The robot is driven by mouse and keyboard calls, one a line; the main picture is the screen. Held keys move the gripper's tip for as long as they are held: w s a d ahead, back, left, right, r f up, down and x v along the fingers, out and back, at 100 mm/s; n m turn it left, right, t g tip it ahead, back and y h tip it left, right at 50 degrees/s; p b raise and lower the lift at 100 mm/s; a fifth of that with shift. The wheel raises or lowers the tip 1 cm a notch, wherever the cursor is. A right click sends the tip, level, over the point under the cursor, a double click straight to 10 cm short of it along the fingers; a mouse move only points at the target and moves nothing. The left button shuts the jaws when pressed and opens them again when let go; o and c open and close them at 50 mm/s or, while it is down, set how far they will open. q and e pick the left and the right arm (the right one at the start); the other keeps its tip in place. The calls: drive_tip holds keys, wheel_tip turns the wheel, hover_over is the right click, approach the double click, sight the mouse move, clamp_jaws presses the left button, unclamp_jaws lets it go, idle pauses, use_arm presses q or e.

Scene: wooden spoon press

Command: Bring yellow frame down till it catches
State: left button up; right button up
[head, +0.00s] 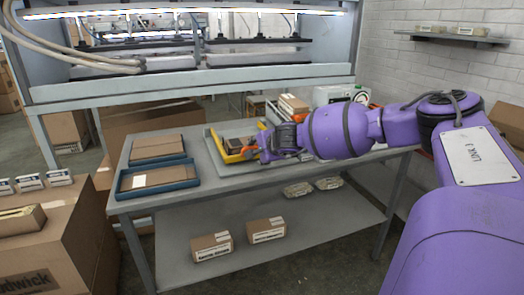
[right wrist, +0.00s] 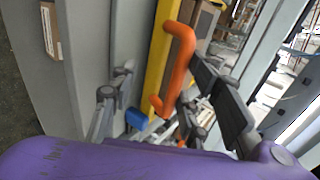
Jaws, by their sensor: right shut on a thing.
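The yellow frame (head: 229,157) is on the grey press (head: 213,150) on the table, with wooden-looking pieces (head: 238,142) within it. My right gripper (head: 266,147) is at the frame's right side and hides part of it. In the right wrist view the yellow frame (right wrist: 156,62) runs as an upright bar with an orange handle (right wrist: 183,62). My right gripper's fingers (right wrist: 165,82) lie on both sides of the handle, shut on it. A small blue part (right wrist: 137,118) shows beside the bar. Whether the frame is caught cannot be told. My left gripper is out of view.
Two blue trays (head: 158,182) with cardboard stand on the table's left. A white device (head: 335,93) and small boxes (head: 293,103) are at the back. Packages (head: 212,247) lie on the lower shelf. A large carton (head: 75,225) stands at the left.

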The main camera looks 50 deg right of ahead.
drive_tip(key=shift+s+f, duration=0.35)
drive_tip(key=shift+f, duration=0.2)
drive_tip(key=shift+s+r, duration=0.1)
drive_tip(key=shift+s, duration=0.05)
drive_tip(key=v, duration=0.4)
drive_tip(key=shift+w+d+r, duration=0.1)
drive_tip(key=shift+w+r, duration=0.1)
drive_tip(key=shift+r, duration=0.15)
drive_tip(key=v, duration=0.8)
drive_tip(key=shift+w, duration=0.2)
drive_tip(key=shift+r, duration=0.1)
